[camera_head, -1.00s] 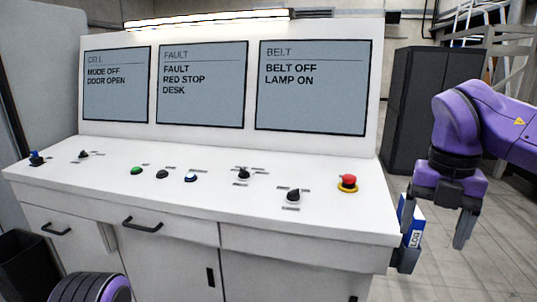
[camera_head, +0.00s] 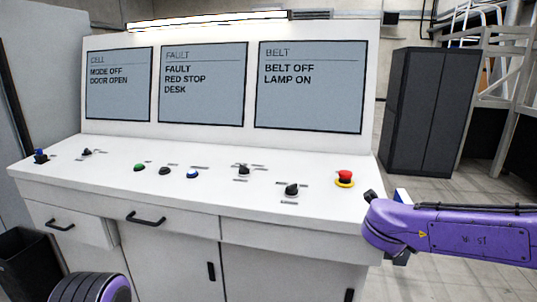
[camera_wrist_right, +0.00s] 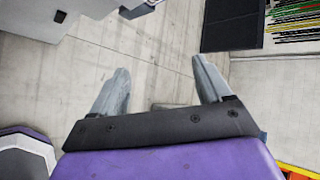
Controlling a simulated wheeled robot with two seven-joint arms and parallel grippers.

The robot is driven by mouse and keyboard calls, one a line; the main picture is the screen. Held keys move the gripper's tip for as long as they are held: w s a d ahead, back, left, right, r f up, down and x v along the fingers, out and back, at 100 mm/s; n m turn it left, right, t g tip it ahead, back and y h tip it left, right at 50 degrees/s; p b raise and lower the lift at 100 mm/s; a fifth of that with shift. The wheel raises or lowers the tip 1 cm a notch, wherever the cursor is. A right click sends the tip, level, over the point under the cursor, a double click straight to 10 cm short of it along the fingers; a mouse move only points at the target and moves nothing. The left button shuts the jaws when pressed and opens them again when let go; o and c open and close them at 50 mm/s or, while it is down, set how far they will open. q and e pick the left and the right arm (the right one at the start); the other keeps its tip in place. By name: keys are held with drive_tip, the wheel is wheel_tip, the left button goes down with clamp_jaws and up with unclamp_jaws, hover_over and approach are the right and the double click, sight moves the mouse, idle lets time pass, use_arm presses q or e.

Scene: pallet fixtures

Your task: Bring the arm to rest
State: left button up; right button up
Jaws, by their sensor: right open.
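My right arm (camera_head: 450,234) reaches in from the right in the head view, lying nearly level beside the desk's right end. Its gripper is hidden in that view. In the right wrist view my right gripper (camera_wrist_right: 160,88) is open and empty, its two grey fingers apart over bare floor. My left gripper is not in view; only a purple rounded part of mine shows at the bottom left of the head view.
The white control desk (camera_head: 120,182) carries knobs, buttons and a red stop button (camera_head: 345,177). Its screens read "MODE OFF, DOOR OPEN", "FAULT RED STOP DESK" and "BELT OFF, LAMP ON". A dark cabinet (camera_head: 432,110) stands behind right. A black bin (camera_head: 30,262) stands at left.

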drive_tip(key=s+a+f+n+t+y, duration=0.1)
drive_tip(key=s+a+f+n, duration=0.15)
drive_tip(key=f+n, duration=0.75)
drive_tip(key=s+a+f+n+t+y, duration=0.15)
drive_tip(key=s+f+n, duration=0.3)
drive_tip(key=f, duration=0.95)
drive_tip(key=s+f+n+g, duration=0.2)
drive_tip(key=s+f, duration=0.4)
drive_tip(key=s, duration=0.3)
drive_tip(key=s+d+f+n+g+y+b, duration=0.1)
drive_tip(key=s+f+n, duration=0.3)
drive_tip(key=s, duration=0.5)
drive_tip(key=s+d+f+n+g+y+b, duration=0.1)
drive_tip(key=s+f+n+g, duration=0.2)
drive_tip(key=s+f, duration=0.5)
drive_tip(key=shift+s+f+n, duration=0.35)
drive_tip(key=shift+s+n, duration=0.2)
drive_tip(key=shift+s, duration=0.3)
